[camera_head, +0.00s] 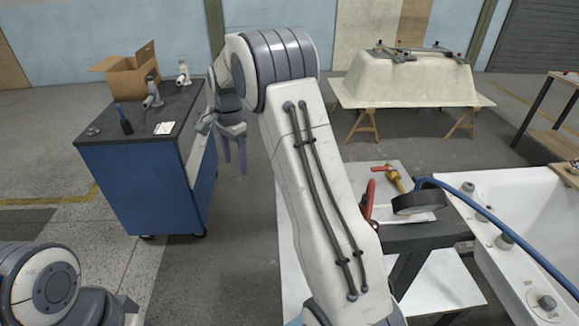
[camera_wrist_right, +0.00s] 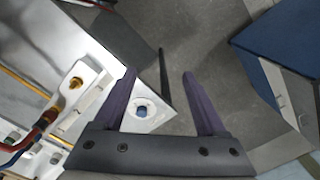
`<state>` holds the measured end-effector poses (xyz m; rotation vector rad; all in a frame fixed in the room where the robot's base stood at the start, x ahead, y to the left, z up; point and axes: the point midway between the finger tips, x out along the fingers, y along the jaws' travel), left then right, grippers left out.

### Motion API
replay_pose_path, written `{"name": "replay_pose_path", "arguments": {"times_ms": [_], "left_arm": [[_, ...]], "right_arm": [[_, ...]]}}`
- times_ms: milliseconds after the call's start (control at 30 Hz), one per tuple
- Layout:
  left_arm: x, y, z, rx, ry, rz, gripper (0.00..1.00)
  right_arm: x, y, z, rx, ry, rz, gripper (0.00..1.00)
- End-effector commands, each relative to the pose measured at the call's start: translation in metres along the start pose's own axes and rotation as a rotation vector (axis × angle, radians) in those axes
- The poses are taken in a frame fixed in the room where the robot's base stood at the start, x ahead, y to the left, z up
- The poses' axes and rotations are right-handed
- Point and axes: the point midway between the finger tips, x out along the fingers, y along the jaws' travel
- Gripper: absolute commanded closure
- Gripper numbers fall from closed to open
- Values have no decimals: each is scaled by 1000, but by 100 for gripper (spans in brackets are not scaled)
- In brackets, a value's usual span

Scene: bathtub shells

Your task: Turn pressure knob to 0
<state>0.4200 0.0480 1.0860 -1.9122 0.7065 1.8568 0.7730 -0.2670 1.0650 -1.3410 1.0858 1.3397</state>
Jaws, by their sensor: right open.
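My right gripper (camera_head: 235,158) points down in the head view, just right of the blue cabinet (camera_head: 140,190). Its two purple fingers are apart with nothing between them; they also show in the right wrist view (camera_wrist_right: 158,75). A white panel (camera_wrist_right: 125,55) lies left of and partly behind the fingers there. It carries a brass fitting (camera_wrist_right: 76,83) and a small round part with a blue centre (camera_wrist_right: 141,111), close to the left finger. I cannot tell whether this round part is the pressure knob, and no scale is readable. My left arm shows at lower left; its gripper is out of frame.
The cabinet top holds an open cardboard box (camera_head: 128,74) and small tools. A white tub (camera_head: 530,215) with a blue hose (camera_head: 490,220) stands at right. Red and blue hoses (camera_wrist_right: 38,130) run beside the panel. Grey floor (camera_head: 245,245) is clear right of the cabinet.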

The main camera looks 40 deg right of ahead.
Motion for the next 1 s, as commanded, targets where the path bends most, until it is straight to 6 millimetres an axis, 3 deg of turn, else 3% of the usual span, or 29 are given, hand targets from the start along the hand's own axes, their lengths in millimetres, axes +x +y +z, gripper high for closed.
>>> {"name": "replay_pose_path", "arguments": {"times_ms": [33, 100, 200, 300, 467, 1000], "left_arm": [[-7, 0, 0, 0, 0, 0, 50], [-11, 1, 0, 0, 0, 0, 50], [-14, 1, -1, 0, 0, 0, 50], [-16, 1, -1, 0, 0, 0, 50], [-19, 1, -1, 0, 0, 0, 50], [-42, 3, -2, -1, 0, 0, 50]], "right_arm": [[10, -2, -50, 179, 3, 7, 26], [22, 2, -103, 389, 9, 10, 26], [38, 14, -160, 620, 17, 14, 26], [48, 26, -194, 768, 22, 14, 26], [60, 34, -212, 854, 25, 16, 26], [146, 35, -213, 852, 24, 16, 26]]}}
